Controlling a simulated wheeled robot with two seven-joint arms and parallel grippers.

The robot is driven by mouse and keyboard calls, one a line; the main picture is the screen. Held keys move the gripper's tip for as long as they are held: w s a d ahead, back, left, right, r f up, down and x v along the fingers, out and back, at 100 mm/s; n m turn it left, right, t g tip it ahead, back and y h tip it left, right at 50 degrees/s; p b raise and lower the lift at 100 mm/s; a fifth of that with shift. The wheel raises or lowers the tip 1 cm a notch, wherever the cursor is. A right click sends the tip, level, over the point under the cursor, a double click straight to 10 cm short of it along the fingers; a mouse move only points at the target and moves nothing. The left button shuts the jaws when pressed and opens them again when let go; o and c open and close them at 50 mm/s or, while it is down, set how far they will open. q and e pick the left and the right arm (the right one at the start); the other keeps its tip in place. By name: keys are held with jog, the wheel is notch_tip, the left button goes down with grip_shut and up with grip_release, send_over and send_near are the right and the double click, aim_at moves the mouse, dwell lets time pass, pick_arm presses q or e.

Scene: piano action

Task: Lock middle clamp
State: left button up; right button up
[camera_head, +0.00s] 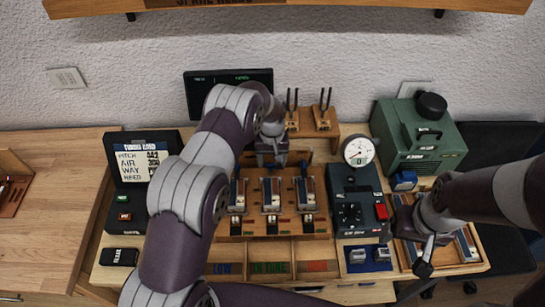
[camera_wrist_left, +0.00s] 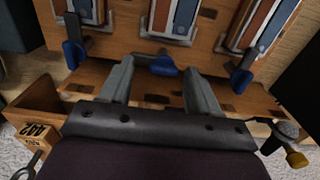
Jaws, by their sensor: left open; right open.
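The wooden fixture (camera_head: 272,226) holds three metal-and-wood reed units side by side, the middle one (camera_head: 271,195) among them. In the left wrist view, the middle clamp's blue handle (camera_wrist_left: 162,66) lies across the gap between the fingers of my left gripper (camera_wrist_left: 158,88). The gripper is open; I cannot tell whether a finger touches the handle. In the head view my left gripper (camera_head: 272,162) is at the fixture's back edge and hides the middle clamp. Two more blue clamp handles flank it, one at left (camera_wrist_left: 74,54) and one at right (camera_wrist_left: 241,76). My right gripper (camera_head: 425,260) is open over the right tray.
A wooden stand with tuning forks (camera_head: 315,122) is close behind the fixture. A gauge (camera_head: 358,150), a dark control box (camera_head: 358,208) and a green machine (camera_head: 418,138) stand at right. A monitor (camera_head: 215,84) is behind. My left arm covers much of the table's left half.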

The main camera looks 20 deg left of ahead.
pick_arm(q)
jog(key=shift+s+a+f, duration=0.15)
jog(key=shift+a+f, duration=0.15)
jog(key=shift+a, duration=0.05)
jog(key=shift+d, duration=0.2)
jog(key=c, duration=1)
jog(key=shift+c, duration=0.2)
pick_arm(e)
jog(key=shift+a, duration=0.25)
